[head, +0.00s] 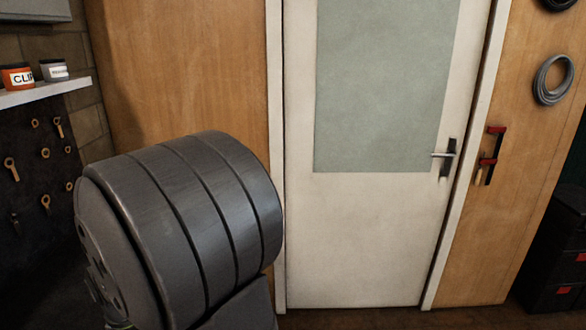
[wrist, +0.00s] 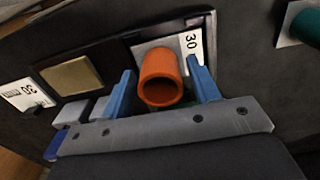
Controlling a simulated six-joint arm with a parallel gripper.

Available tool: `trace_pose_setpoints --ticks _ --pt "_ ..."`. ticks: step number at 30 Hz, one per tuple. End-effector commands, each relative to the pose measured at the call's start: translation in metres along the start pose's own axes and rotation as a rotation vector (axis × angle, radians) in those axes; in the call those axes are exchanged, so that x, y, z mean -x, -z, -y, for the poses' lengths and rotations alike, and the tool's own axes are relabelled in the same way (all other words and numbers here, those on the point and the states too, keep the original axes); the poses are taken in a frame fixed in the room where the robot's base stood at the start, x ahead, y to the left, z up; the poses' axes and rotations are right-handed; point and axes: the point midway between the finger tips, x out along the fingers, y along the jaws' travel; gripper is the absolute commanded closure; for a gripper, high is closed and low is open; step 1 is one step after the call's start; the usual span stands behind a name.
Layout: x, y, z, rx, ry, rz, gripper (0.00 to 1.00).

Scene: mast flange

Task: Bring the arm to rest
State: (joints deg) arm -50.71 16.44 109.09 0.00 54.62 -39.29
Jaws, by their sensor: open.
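My gripper (wrist: 165,84) shows in the wrist view, its two blue fingers spread apart. An orange hollow cylinder (wrist: 161,66) shows between and beyond the fingers, its open end facing the camera. There are gaps between it and both fingers in the picture; I cannot tell how far beyond the fingertips it lies. The gripper is out of sight in the head view, where a large dark grey rounded part of my arm fills the lower left.
In the wrist view, a dark panel carries a tan square (wrist: 70,78), labels marked 30 and a teal cylinder (wrist: 307,24). The head view shows a closed white door (head: 365,230), a shelf (head: 45,93) with tubs at left, and dark drawers (head: 555,255) at right.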

Motion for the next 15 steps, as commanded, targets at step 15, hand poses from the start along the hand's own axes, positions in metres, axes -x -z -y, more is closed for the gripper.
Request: trace_pose_setpoints --ticks 15 --pt "0.031 0.000 0.000 0.000 -0.002 -0.002 0.44"
